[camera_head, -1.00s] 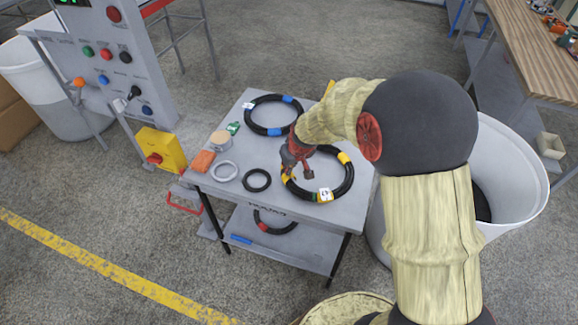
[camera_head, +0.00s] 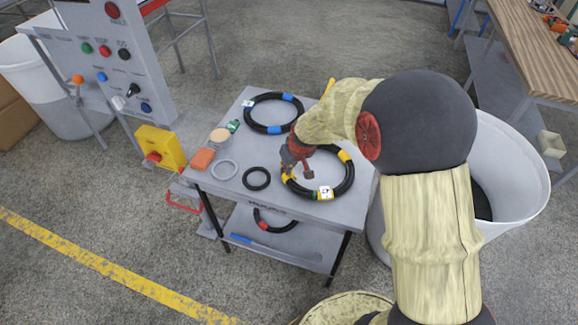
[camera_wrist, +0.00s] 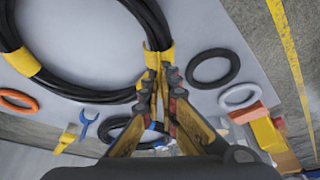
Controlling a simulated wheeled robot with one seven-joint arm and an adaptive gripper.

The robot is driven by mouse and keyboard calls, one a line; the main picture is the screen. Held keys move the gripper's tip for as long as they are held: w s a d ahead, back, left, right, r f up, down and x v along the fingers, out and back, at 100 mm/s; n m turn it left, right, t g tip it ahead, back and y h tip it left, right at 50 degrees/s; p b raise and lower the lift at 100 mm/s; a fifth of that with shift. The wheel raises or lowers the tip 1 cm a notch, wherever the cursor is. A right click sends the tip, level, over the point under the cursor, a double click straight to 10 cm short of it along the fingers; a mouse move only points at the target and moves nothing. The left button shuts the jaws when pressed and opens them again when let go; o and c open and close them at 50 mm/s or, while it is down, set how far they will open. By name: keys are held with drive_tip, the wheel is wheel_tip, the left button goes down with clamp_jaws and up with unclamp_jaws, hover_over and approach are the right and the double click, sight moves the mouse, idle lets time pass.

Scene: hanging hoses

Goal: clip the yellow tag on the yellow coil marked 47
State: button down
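The yellow-banded black coil (camera_head: 349,180) lies on the front right of the grey cart top, with a white label marked 47 (camera_head: 325,192) on its front. It fills the upper left of the wrist view (camera_wrist: 95,94). My gripper (camera_head: 297,171) is at the coil's left side. In the wrist view my gripper (camera_wrist: 161,76) has its fingertips close together at the coil's outer edge, by a yellow band. A yellow strip, seemingly the yellow tag (camera_wrist: 160,88), shows between the fingers. The fingers partly hide it, and tag and band blend, so I cannot tell whether it is clipped on.
A small black ring (camera_head: 256,179), a grey ring (camera_head: 224,170) and an orange block (camera_head: 202,159) lie left of the coil. A blue-banded coil (camera_head: 250,112) lies behind. A white bin (camera_head: 510,190) stands right of the cart. A yellow box (camera_head: 160,148) is at left.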

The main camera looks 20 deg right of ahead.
drive_tip(key=shift+f+b, duration=0.3)
drive_tip(key=shift+f, duration=0.1)
drive_tip(key=c, duration=2.3)
unclamp_jaws()
drive_tip(key=o, duration=0.3)
drive_tip(key=shift+o, duration=0.2)
